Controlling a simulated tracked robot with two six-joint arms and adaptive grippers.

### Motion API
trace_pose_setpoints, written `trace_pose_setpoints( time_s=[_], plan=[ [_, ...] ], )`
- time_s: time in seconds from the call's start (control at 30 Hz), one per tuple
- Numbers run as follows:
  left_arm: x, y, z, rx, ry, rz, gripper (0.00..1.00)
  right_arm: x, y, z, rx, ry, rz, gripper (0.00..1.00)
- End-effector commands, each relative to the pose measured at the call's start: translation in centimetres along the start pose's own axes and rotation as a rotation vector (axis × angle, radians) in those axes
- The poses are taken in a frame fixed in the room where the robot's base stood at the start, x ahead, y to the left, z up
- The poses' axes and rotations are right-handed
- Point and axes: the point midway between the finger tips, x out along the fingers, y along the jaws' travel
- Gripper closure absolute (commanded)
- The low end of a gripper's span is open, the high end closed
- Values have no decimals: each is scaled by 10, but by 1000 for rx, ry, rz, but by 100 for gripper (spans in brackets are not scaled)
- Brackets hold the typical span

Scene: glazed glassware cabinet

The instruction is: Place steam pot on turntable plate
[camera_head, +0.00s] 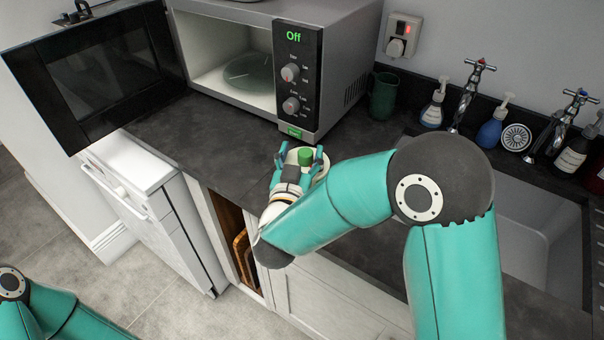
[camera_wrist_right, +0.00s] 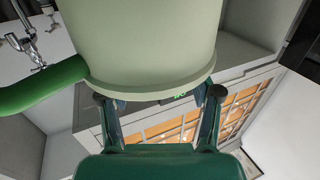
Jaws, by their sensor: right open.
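The steam pot is pale green with a green knob (camera_head: 305,156). It stands on the dark counter in front of the microwave, mostly hidden by my right gripper (camera_head: 298,163). In the right wrist view the pot (camera_wrist_right: 150,40) fills the upper middle, with its green handle (camera_wrist_right: 45,88) at the left. My right gripper is open, its fingers at either side of the pot's lower rim; contact cannot be told. The turntable plate (camera_head: 250,72) is a round glass disc on the microwave floor, bare. My left gripper is out of view; only part of that arm shows at the lower left.
The microwave (camera_head: 352,50) reads Off, and its door (camera_head: 98,68) hangs wide open to the left. A dark green mug (camera_head: 383,96) stands right of it. Soap bottles (camera_head: 433,103) and taps line the sink (camera_head: 535,215). The counter (camera_head: 205,135) before the microwave is clear.

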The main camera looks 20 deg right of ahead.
Motion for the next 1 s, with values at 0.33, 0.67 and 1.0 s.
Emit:
trace_pose_setpoints(
  time_s=[0.33,0.67,1.0],
  plan=[
    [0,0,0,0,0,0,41,2,10,1,-1,-1,20,76],
    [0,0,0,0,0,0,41,2,11,0,-1,0,21,100],
    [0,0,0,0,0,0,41,2,11,-3,1,3,22,100]
  ],
)
